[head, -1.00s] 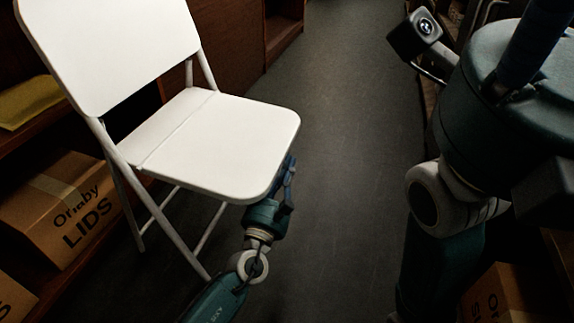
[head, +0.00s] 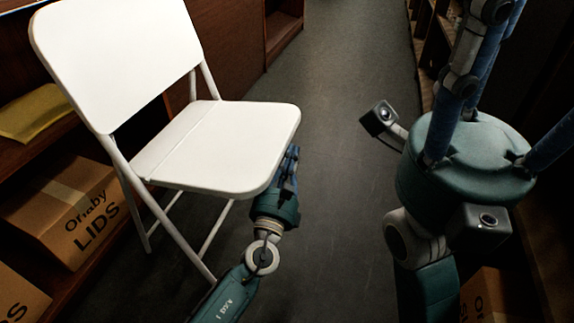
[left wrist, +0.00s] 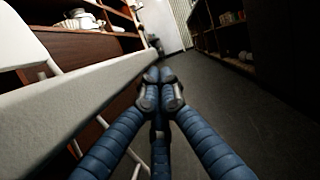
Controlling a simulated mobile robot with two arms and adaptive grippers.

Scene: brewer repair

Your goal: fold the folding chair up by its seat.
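The white folding chair (head: 118,62) stands unfolded at left in the head view, its seat (head: 225,140) level and facing the aisle. My left gripper (head: 291,158) is beside the seat's near right edge. In the left wrist view its blue fingers (left wrist: 161,78) come together at the tips, with nothing seen between them. The pale seat edge (left wrist: 95,105) runs close along their left side; I cannot tell whether they touch it. My right gripper (head: 500,70) is at right in the head view, its fingers spread apart and pointing up, with the tips cut off by the frame.
Wooden shelves at left hold a cardboard box (head: 75,205) and a yellow item (head: 36,112) close behind the chair. More shelves (left wrist: 262,38) line the aisle's right side. The dark aisle floor (head: 345,80) between them is clear.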

